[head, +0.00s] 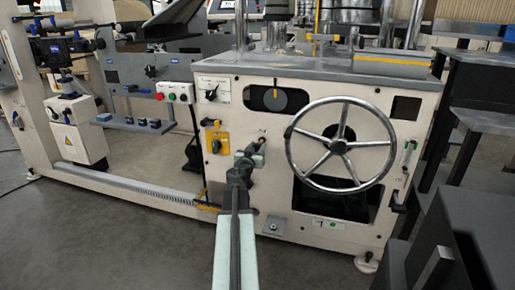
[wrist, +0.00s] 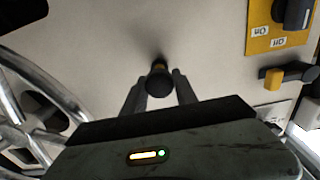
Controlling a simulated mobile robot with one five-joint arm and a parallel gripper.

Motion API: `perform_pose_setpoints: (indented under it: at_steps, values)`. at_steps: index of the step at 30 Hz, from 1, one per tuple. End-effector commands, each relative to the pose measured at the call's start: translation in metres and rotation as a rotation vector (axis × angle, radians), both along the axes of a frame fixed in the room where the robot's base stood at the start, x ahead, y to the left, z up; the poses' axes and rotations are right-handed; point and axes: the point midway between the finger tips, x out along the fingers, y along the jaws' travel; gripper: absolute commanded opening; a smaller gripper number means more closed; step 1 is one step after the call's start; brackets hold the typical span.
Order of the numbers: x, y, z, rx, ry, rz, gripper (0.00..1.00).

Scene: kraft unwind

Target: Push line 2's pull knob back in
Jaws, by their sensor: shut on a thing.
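The pull knob (wrist: 159,82) is a round black knob in the wrist view, with a short brass-coloured collar behind it at the pale panel. My gripper (wrist: 159,92) is shut on it, one grey finger on each side. In the head view my gripper (head: 258,150) reaches the machine's front just left of the large handwheel. There the arm and fingers hide much of the knob. How far the knob stands out from the panel is hard to tell. No line number is readable.
A spoked metal handwheel (head: 341,146) stands out right of my gripper. A dark block (head: 455,235) stands at the front right. Open floor (head: 110,225) lies front left.

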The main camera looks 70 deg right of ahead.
Motion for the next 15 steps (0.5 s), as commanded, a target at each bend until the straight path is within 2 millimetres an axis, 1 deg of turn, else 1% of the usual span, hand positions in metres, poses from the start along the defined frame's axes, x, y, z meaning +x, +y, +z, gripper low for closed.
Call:
perform_pose_setpoints:
  at_steps: [2, 4, 9, 11, 15]
  values:
    - [0.001, -0.001, 0.000, 0.000, -0.001, 0.002, 0.00]
    - [0.002, -0.008, 0.000, 0.000, -0.001, 0.002, 0.00]
    - [0.003, -0.033, 0.000, 0.000, -0.001, 0.001, 0.00]
    - [0.003, -0.036, 0.000, 0.000, -0.001, 0.001, 0.00]
    - [0.002, -0.035, 0.000, 0.000, 0.000, 0.001, 0.00]
